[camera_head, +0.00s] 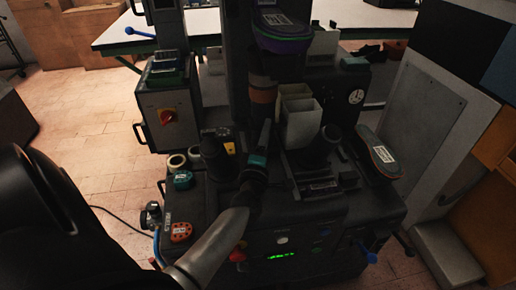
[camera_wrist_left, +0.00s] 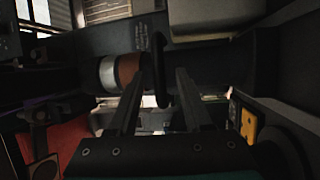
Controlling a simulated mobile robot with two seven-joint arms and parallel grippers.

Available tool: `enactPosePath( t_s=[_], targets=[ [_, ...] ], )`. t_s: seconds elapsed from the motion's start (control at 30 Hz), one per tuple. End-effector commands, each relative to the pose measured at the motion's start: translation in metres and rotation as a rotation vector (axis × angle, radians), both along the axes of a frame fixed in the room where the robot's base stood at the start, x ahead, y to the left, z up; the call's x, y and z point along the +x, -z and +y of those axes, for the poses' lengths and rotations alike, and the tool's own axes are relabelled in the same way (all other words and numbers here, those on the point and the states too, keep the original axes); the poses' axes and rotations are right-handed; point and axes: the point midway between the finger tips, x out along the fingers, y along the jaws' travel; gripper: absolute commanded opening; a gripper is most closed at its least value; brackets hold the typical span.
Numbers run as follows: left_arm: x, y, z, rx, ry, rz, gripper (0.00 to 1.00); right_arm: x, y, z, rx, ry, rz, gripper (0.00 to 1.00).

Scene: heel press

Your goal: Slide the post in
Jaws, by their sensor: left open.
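The post appears to be the upright dark cylinder with a copper-brown band (camera_head: 263,95) in the middle of the press, below a purple-edged shoe form (camera_head: 282,38). In the left wrist view it lies across the picture, with a silver and a copper band (camera_wrist_left: 127,70). My left gripper (camera_head: 264,130) is just in front of it, low on the press. In the left wrist view the two dark fingers (camera_wrist_left: 160,75) are open and apart. A dark curved bar (camera_wrist_left: 159,68) shows between them; I cannot tell whether they touch it. My right gripper is out of view.
A light grey open box (camera_head: 300,120) stands right of the post. A shoe sole (camera_head: 378,152) lies at the press's right side. A control box with a red switch (camera_head: 168,116) is left. A yellow part (camera_wrist_left: 248,124) shows near the fingers in the left wrist view.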

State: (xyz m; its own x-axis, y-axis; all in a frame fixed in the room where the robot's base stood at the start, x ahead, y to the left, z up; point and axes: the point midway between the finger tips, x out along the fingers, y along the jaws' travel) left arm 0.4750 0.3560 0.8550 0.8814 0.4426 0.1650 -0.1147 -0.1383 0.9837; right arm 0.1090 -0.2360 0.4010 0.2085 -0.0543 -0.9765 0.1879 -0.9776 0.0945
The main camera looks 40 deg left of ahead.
Motion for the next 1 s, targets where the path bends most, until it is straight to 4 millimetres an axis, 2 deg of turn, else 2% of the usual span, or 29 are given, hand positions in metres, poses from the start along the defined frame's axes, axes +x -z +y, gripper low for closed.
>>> enactPosePath(
  t_s=[0.1, 0.5, 0.7, 1.0],
  targets=[
    [-0.022, 0.004, -0.011, 0.000, 0.001, 0.003, 0.50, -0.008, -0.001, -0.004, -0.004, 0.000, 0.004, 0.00],
    [-0.087, 0.016, -0.043, -0.001, 0.000, 0.002, 0.50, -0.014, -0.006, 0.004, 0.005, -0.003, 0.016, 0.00],
    [-0.104, 0.019, -0.052, -0.001, -0.001, -0.001, 0.50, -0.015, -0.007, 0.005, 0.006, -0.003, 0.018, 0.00],
    [-0.107, 0.019, -0.053, 0.001, -0.001, -0.002, 0.50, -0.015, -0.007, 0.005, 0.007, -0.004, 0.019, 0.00]
  ],
)
